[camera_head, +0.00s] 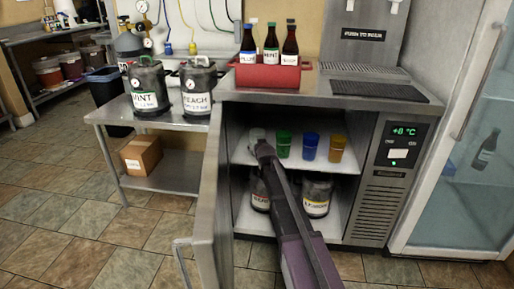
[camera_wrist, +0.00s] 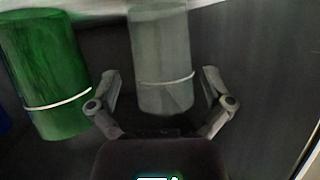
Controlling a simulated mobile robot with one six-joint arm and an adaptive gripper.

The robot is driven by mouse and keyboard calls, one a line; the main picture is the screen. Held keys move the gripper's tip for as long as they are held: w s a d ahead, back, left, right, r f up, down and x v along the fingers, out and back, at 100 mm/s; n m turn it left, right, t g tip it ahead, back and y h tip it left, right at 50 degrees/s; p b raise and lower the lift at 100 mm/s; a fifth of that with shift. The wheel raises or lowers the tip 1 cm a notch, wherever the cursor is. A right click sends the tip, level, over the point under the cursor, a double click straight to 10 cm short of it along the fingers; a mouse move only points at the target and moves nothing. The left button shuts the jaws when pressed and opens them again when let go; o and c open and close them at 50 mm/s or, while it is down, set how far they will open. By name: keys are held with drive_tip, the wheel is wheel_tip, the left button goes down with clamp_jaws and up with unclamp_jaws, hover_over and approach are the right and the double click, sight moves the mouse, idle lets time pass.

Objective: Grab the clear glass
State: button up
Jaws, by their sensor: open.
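The clear glass (camera_head: 257,134) stands at the left end of a row of glasses on the upper shelf inside the open cabinet. It looks pale and greyish. In the wrist view the clear glass (camera_wrist: 160,40) is between the two fingers of my gripper (camera_wrist: 161,75), with a visible gap on each side. My gripper is open and holds nothing. In the head view my gripper (camera_head: 264,150) is right in front of the clear glass and covers its lower part. A green glass (camera_head: 283,144) is just to its right; the green glass (camera_wrist: 45,70) is on the left in the wrist view.
A blue glass (camera_head: 309,147) and an amber glass (camera_head: 337,148) stand farther right on the shelf (camera_head: 350,166). Below are labelled jars (camera_head: 317,194), partly hidden by my arm. The open cabinet door (camera_head: 207,205) stands to the left. A red bottle holder (camera_head: 268,77) is on the counter.

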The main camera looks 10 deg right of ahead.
idle(0.3)
drive_tip(key=shift+b+x, duration=1)
drive_tip(key=shift+x, duration=1.6)
drive_tip(key=c, duration=1)
drive_tip(key=shift+o, duration=0.2)
drive_tip(key=shift+r, duration=0.2)
wheel_tip(320, 180, up, 4)
drive_tip(key=p, duration=0.4)
drive_tip(key=shift+f, duration=0.1)
drive_tip(key=s+a+p, duration=0.1)
drive_tip(key=s+a, duration=0.3)
drive_tip(key=s, duration=1.1)
drive_tip(key=shift+s+r, duration=0.3)
drive_tip(key=shift+r, duration=0.1)
